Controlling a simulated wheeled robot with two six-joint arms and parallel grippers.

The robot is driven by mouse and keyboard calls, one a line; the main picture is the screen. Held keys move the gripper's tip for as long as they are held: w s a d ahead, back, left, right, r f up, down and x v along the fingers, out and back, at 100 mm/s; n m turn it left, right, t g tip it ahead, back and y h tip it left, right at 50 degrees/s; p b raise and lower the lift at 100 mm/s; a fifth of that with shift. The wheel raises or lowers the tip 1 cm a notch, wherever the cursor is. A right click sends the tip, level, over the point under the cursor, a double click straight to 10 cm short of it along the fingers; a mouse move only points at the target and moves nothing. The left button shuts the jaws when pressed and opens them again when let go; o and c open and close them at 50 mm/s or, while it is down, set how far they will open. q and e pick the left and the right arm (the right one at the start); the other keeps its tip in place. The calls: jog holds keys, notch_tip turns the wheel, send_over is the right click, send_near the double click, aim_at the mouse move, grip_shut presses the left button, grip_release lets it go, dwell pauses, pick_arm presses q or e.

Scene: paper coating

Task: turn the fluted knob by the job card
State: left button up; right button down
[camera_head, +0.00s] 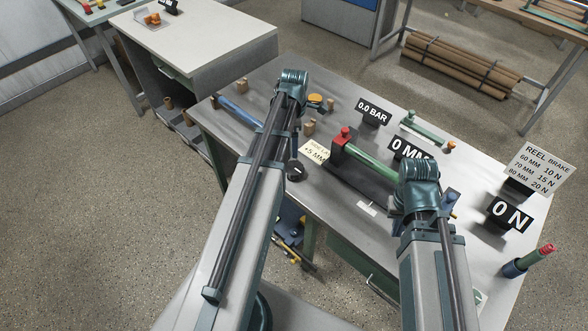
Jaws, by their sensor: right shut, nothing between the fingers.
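Several small parts on the grey bench (228,118) could be knobs, and I cannot make out which is fluted. A black round part (295,171) stands close to a small pale card (315,151) reading +5 MM. An orange round part (315,99) sits farther back, and a red part (345,132) tops a red block at the left end of a green bar (370,161). My right gripper (426,214) is shut and empty, mostly covered by my arm above the bench's right half.
Signs read 0.0 BAR (373,112), 0 MM (410,150) and 0 N (509,214). A REEL BRAKE card (541,168) stands at the right. A red-tipped roll (530,261) lies at the right edge. A white-topped bench (205,38) stands at the back left.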

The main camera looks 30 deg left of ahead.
aim_at(294, 167)
pick_arm(q)
jog(key=shift+a+f, duration=0.1)
jog(key=shift+f, duration=0.05)
pick_arm(e)
jog(key=shift+f, duration=0.1)
pick_arm(q)
notch_tip(294, 167, down, 14)
jog(key=b, duration=1.4)
jog(key=shift+r, duration=0.2)
pick_arm(e)
notch_tip(294, 167, down, 14)
jog(key=shift+r, duration=0.15)
pick_arm(q)
jog(key=c, duration=1.1)
